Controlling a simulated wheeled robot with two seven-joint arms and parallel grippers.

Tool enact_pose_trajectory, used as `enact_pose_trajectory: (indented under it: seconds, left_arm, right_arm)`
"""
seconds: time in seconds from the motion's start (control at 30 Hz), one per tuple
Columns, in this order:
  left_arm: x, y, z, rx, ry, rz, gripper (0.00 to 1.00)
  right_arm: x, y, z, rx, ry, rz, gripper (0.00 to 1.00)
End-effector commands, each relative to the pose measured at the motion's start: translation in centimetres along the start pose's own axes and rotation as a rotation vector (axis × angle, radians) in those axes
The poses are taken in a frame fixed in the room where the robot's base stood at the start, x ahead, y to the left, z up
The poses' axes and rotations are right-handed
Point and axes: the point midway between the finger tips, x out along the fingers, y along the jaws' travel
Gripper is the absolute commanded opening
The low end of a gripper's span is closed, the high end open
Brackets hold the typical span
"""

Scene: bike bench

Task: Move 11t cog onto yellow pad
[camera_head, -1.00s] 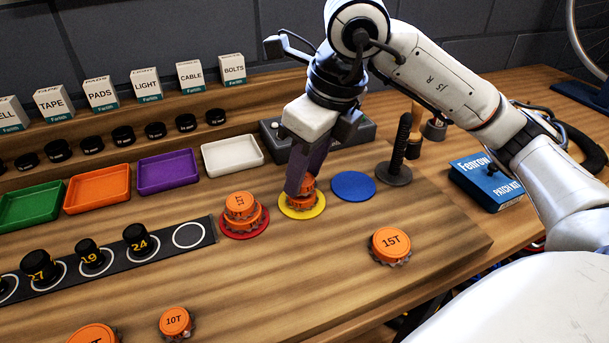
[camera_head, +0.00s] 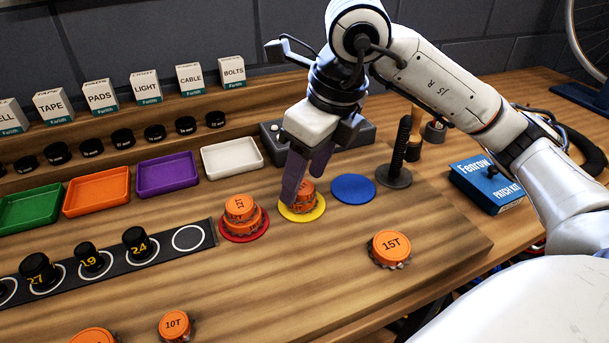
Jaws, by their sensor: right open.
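The yellow pad (camera_head: 316,213) lies between the red and blue pads. A small orange cog (camera_head: 305,190) sits on top of a larger orange cog (camera_head: 298,208) on the yellow pad; their labels are hidden or too small to read. My right gripper (camera_head: 303,188) is open, its purple fingers low at the small cog, one finger in front on the left and the other behind. On the red pad (camera_head: 262,234) another small orange cog (camera_head: 240,206) rests on a larger orange cog (camera_head: 251,226). My left gripper is not in view.
A 15T cog (camera_head: 390,246) lies at the right, a 10T cog (camera_head: 174,324) at the front. The blue pad (camera_head: 353,188) is empty, beside an upright black post (camera_head: 401,150). Trays stand behind, including a white one (camera_head: 231,158). A black strip (camera_head: 165,246) holds black pieces.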

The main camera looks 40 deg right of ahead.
Motion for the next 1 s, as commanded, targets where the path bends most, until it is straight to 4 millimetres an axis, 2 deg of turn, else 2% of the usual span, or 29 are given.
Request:
enact_pose_trajectory:
  seconds: [0.33,0.5,0.67,1.0]
  left_arm:
    - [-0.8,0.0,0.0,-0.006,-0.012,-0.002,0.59]
    - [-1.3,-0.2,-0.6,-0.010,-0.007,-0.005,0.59]
    - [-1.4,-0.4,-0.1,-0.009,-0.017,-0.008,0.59]
    - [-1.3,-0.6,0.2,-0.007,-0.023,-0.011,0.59]
  right_arm:
    - [-7.8,-0.1,0.2,-0.001,-0.006,-0.004,0.53]
    - [-10.3,-0.1,0.1,0.000,-0.004,-0.002,0.53]
    - [-11.2,0.0,0.0,0.000,-0.002,-0.001,0.53]
    - [-11.2,0.0,0.0,0.000,-0.001,0.000,0.53]
